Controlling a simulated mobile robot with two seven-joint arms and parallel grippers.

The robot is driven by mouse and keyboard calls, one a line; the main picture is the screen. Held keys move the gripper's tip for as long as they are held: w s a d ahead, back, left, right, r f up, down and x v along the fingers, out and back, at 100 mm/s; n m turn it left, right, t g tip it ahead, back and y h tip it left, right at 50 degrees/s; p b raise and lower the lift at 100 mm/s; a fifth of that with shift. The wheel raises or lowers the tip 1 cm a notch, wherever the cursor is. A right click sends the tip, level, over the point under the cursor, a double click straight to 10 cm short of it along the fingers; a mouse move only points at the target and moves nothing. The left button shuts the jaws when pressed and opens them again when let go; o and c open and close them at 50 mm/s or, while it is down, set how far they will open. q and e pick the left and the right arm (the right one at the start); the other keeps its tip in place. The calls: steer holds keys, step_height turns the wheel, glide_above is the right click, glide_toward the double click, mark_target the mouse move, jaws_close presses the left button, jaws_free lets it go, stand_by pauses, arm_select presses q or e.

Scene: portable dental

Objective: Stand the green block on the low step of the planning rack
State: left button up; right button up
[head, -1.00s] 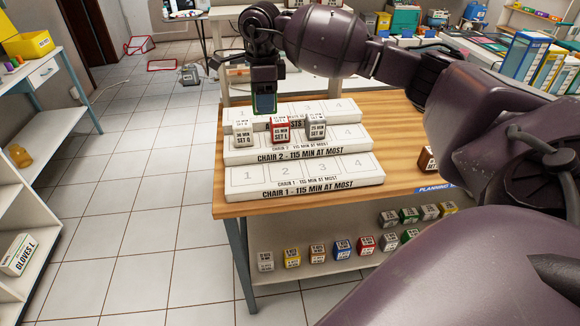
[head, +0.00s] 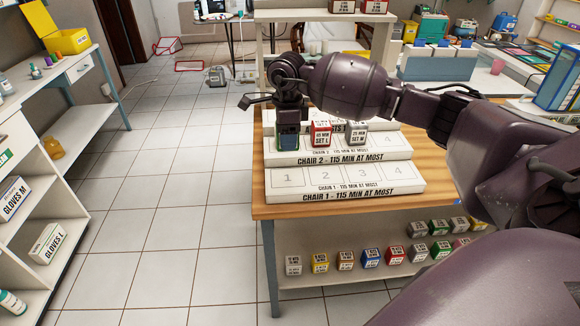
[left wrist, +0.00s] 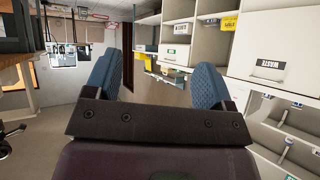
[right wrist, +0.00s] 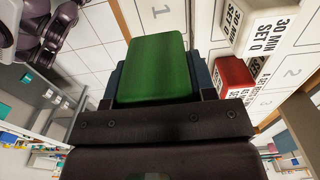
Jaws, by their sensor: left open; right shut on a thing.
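The planning rack has stepped white tiers; its low step (head: 345,192), marked CHAIR 1, is bare, with slots 1 to 4 visible. My right gripper (head: 288,144) is in front of the left end of the CHAIR 2 step (head: 338,156), fingers pointing down. It is shut on the green block (right wrist: 155,66), which fills the space between its fingers in the right wrist view. The head view hides most of that block. I cannot tell whether it touches the rack. My left gripper (left wrist: 157,82) is open and empty, away from the rack.
On CHAIR 2 stand a red SET L block (head: 320,134) and a grey SET M block (head: 357,133). A white SET Q block (right wrist: 262,30) is close beside my right gripper. Several coloured blocks stand on the shelf below (head: 330,284).

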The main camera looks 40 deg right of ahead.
mark_target(288, 179)
step_height(288, 179, down, 11)
steer(key=shift+r+b, duration=0.15)
steer(key=shift+b, duration=0.3)
steer(key=shift+f, duration=0.2)
steer(key=o, duration=0.7)
steer(key=shift+c, duration=0.2)
steer(key=shift+r, duration=0.1)
